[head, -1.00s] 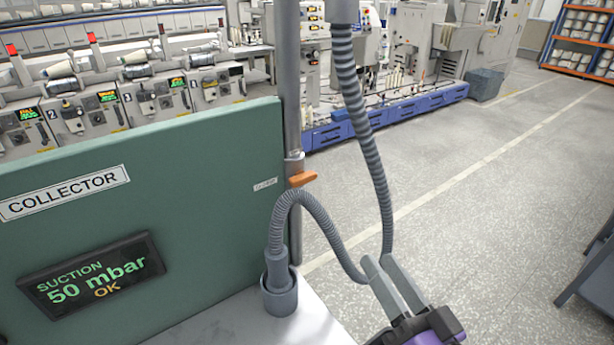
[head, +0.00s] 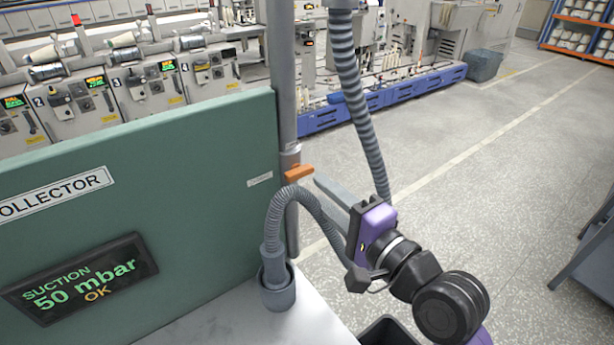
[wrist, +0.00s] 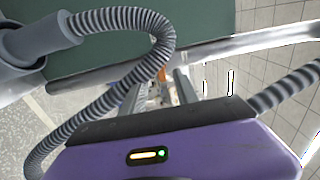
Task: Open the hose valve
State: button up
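The hose valve's orange handle (head: 299,173) lies roughly level across the upright grey pipe (head: 284,100), just right of the green collector panel. It also shows as a small orange patch in the wrist view (wrist: 162,74), between my fingers and beyond them. My gripper (head: 320,195) points at the handle from the lower right and looks open, its fingers spread apart in the wrist view. It appears short of the handle; contact cannot be made out. The ribbed grey hose (head: 325,222) arches from a cup-like socket (head: 279,292) and partly hides the lower finger.
The collector panel (head: 200,180) carries a display (head: 85,275) reading "SUCTION 50 mbar OK". A small pale label (head: 260,179) sits beside the valve, too small to read. A second ribbed hose (head: 360,105) hangs behind my gripper. Open floor (head: 500,200) lies to the right.

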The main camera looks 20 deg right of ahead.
aim_at(303, 176)
jog(key=w, duration=0.3)
jog(key=w+a+p, duration=0.1)
jog(key=w, duration=0.1)
jog(key=shift+w, duration=0.3)
jog(key=shift+c, duration=0.3)
grip_shut()
